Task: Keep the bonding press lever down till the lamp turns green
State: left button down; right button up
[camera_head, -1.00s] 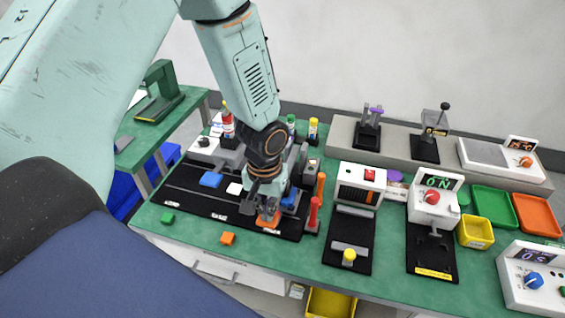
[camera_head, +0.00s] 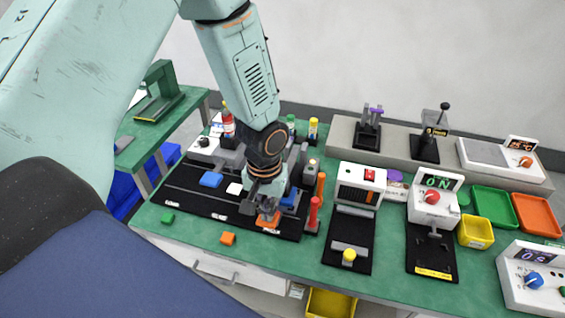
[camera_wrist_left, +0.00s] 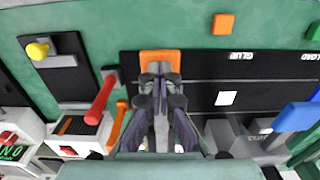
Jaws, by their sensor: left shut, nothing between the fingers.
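My left gripper (camera_head: 267,208) is shut and empty, pointing down over the front of the black station mat (camera_head: 188,190). Its fingertips show close together in the left wrist view (camera_wrist_left: 160,75), by an orange block (camera_wrist_left: 160,57). The grey press body (camera_head: 297,160) is partly hidden behind the gripper. To its right are a red handle (camera_head: 314,212) and an orange handle (camera_head: 320,186); they also show left of the fingers in the left wrist view. I cannot tell which is the press lever. The press lamp cannot be made out. My right gripper is not in view.
Green (camera_head: 168,217) and orange (camera_head: 228,239) blocks lie in front. Right are a white box (camera_head: 361,184), a unit with a red knob (camera_head: 431,197) and trays (camera_head: 494,206).

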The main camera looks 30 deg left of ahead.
pick_arm(q)
jog(key=shift+s, duration=0.1)
dwell(0.4)
jog(key=shift+w+r+p, duration=0.2)
jog(key=shift+r+p, duration=0.95)
jog(key=shift+w+r+p, duration=0.2)
jog(key=shift+r+p, duration=0.9)
notch_tip(320, 180, up, 18)
jog(key=w+p, duration=0.1)
jog(key=p, duration=0.6)
jog(key=shift+w+a, duration=0.25)
jog(key=shift+w+f, duration=0.1)
jog(key=shift+f, duration=0.05)
jog(key=shift+f, duration=0.1)
